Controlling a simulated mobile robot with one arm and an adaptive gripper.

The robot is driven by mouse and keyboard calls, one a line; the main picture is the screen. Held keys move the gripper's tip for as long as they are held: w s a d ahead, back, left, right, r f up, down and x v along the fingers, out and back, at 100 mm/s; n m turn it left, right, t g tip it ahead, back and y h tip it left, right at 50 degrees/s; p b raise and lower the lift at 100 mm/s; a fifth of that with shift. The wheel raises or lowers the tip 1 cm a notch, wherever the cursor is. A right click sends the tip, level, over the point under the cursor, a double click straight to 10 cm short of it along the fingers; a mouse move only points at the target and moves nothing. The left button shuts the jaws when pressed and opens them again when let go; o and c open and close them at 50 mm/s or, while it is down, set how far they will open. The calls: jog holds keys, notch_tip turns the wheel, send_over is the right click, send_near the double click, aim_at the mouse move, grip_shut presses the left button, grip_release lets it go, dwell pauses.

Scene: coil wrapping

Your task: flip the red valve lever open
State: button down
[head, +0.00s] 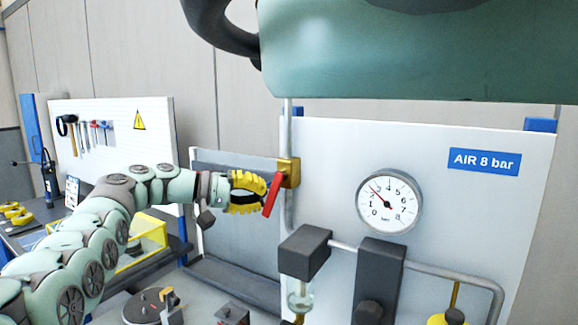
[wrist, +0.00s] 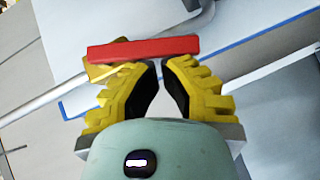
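The red valve lever (head: 272,195) hangs down and slightly left from a brass valve (head: 290,172) on a vertical grey pipe. In the wrist view the red lever (wrist: 144,48) lies across the picture just beyond my fingertips, with the brass valve body (wrist: 100,71) partly behind it. My gripper (head: 262,192) has yellow ribbed fingers and is just left of the lever in the head view. In the wrist view my gripper (wrist: 163,64) has its fingers apart, with a narrow gap between the tips and nothing held. I cannot tell whether a fingertip touches the lever.
A white panel (head: 480,215) carries a pressure gauge (head: 389,201) and an "AIR 8 bar" sign (head: 484,161). A dark filter block (head: 304,252) sits below the valve. A pegboard with tools (head: 110,120) and a yellow-framed box (head: 145,240) stand at left.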

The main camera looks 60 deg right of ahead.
jog(key=shift+s+f+n+g+h+b, duration=0.75)
jog(key=shift+s+n+g+h+b, duration=0.2)
jog(key=shift+n, duration=0.35)
